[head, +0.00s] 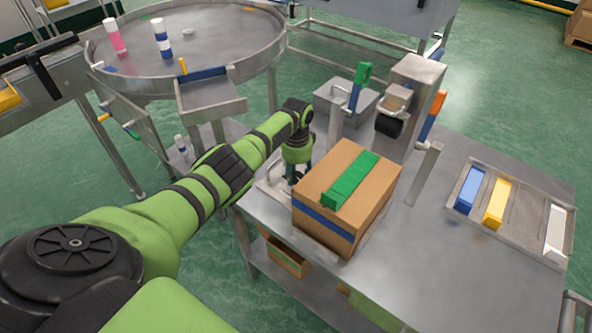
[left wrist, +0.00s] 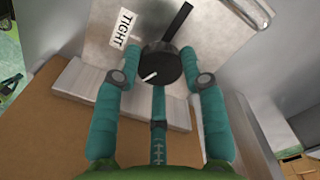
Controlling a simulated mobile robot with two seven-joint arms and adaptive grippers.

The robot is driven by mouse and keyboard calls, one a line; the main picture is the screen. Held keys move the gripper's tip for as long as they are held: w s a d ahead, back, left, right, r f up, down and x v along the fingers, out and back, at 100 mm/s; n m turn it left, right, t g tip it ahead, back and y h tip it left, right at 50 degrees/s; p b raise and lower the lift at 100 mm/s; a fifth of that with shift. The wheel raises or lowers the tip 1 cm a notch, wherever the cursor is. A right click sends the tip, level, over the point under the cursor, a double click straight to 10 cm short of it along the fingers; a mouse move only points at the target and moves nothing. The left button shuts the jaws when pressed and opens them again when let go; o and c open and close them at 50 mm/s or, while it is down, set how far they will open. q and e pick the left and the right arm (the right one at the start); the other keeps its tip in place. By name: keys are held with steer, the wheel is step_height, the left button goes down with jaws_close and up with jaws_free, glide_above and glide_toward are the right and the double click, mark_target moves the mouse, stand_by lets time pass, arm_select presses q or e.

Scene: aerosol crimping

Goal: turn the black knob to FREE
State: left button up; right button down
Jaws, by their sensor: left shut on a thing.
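The black knob (left wrist: 167,64) is round with a black bar sticking out toward the top right and a short white mark at its lower left. It sits on a light metal surface in the left wrist view. A white label reading TIGHT (left wrist: 118,27) is to its upper left; no FREE label shows. My left gripper (left wrist: 160,55) has its teal fingers on both sides of the knob, shut on it. In the head view, my left gripper (head: 293,176) reaches down behind the cardboard box, and the knob is hidden there. My right gripper is not in view.
A cardboard box (head: 325,218) with green and blue tape stands close beside my left gripper. Metal posts with green (head: 361,76) and orange (head: 434,110) handles stand behind it. A tray (head: 525,212) with coloured blocks is at the right. The table's front right is clear.

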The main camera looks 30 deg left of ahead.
mark_target(298, 174)
arm_select(q)
steer(key=n, duration=0.3)
steer(key=shift+w+d+r+p, duration=0.1)
steer(key=shift+w+r+p, duration=0.05)
steer(key=shift+w+p, duration=0.2)
steer(key=shift+n, duration=0.4)
steer(key=shift+r, duration=0.1)
steer(key=o, duration=1)
steer(key=shift+o, duration=0.7)
steer(key=shift+f, duration=0.2)
steer(key=shift+r, duration=0.1)
step_height(298, 174, up, 12)
